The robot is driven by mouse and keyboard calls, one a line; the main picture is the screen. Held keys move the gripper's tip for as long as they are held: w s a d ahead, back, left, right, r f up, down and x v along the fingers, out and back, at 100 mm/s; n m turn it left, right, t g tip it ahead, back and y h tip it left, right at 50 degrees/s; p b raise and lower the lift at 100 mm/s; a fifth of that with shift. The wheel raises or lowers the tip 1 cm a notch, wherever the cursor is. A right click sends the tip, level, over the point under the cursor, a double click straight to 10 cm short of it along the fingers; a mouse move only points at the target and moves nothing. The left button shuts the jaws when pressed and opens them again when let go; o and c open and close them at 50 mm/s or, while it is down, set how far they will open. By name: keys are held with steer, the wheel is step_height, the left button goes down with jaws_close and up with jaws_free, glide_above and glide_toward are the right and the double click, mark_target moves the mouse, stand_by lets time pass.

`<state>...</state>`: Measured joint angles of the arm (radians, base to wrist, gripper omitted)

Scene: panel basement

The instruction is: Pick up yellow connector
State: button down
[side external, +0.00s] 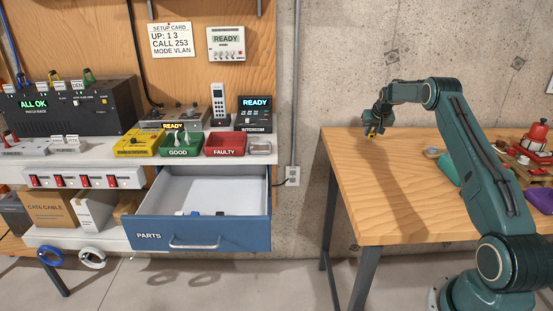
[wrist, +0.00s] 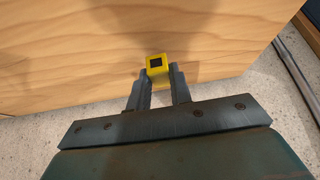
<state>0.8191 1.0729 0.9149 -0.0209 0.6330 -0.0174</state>
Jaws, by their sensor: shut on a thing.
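The yellow connector (wrist: 159,65) is a small yellow block with a dark square opening in its end. In the wrist view it sits between the two fingers of my gripper (wrist: 158,85), which are shut on it. In the side external view my gripper (side external: 372,130) is at the far left part of the wooden table (side external: 400,190), and a small bit of the yellow connector (side external: 372,133) shows below it. I cannot tell whether the connector touches the table top or hangs just above it.
Left of the table stands a bench with an open blue parts drawer (side external: 205,236), a green GOOD bin (side external: 180,151), a red FAULTY bin (side external: 225,151) and a yellow bin (side external: 135,149). A floor gap separates bench and table.

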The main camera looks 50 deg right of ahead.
mark_target(371, 133)
step_height(371, 133, up, 18)
stand_by(0.5)
steer(key=shift+f, duration=0.1)
stand_by(0.5)
